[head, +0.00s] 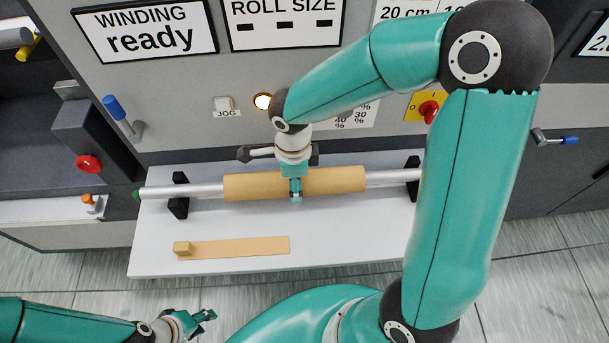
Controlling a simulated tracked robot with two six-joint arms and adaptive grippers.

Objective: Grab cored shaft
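The cored shaft is a silver bar with a tan cardboard core (245,187) around its middle. It lies level across two black supports on a light grey shelf (340,243). My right gripper (296,190) is over the middle of the core, with a teal finger in front of it. The far side of the grip is hidden, so I cannot tell whether it is closed on the core. My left gripper (207,322) is at the lower left, in front of the shelf and away from the shaft. Its fingers look apart and empty.
A flat tan strip with a small block (235,248) lies on the shelf's front part. The machine panel behind has a JOG button (227,106), a lit round lamp (263,101) and a red rotary switch (429,110). A blue-handled lever (118,112) sticks out at left.

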